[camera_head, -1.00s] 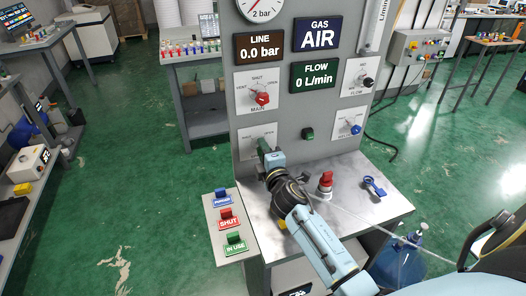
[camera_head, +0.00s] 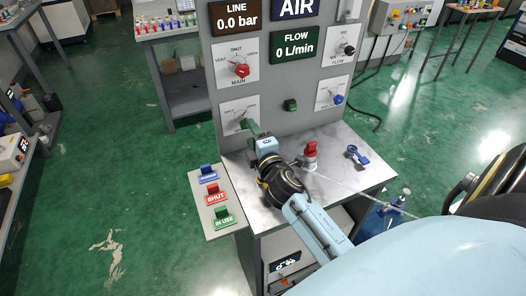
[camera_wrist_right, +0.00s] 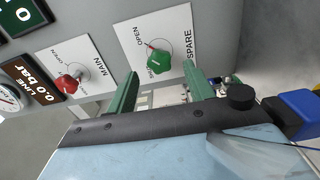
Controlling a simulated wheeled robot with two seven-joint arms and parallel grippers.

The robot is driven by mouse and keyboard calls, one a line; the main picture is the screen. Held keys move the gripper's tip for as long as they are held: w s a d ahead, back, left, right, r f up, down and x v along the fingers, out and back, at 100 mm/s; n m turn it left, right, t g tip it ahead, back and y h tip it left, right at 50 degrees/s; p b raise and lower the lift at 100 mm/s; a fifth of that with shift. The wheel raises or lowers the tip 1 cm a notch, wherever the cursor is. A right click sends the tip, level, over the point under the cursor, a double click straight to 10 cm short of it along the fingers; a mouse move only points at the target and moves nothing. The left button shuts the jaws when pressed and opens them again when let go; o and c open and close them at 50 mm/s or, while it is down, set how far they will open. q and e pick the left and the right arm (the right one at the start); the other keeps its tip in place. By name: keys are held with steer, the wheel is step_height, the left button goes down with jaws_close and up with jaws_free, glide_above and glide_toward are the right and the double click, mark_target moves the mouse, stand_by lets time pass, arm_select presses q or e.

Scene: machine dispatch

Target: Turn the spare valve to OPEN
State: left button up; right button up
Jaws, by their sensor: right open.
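The spare valve is a green knob (camera_wrist_right: 158,62) on a white plate marked SPARE and OPEN in the right wrist view. A thin reddish mark lies on the plate near the knob, towards OPEN; I cannot tell the knob's exact setting. In the head view its plate (camera_head: 231,108) is at the panel's lower left, with the knob mostly hidden by my fingers. My right gripper (camera_wrist_right: 160,74) is open, its green fingers pointing at the plate on either side of the knob. Contact is not clear. The right gripper (camera_head: 249,127) also shows in the head view. My left gripper is not in view.
The red MAIN knob (camera_head: 241,70) is above the spare plate; a blue knob (camera_head: 338,100) is to the right. On the shelf (camera_head: 330,183) stand a red-topped part (camera_head: 311,152) and a blue part (camera_head: 357,154). Blue, red and green tags (camera_head: 215,194) sit on the left side tray.

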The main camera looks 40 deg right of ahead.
steer(key=v, duration=0.8)
steer(key=shift+b, duration=0.4)
steer(key=shift+s, duration=0.1)
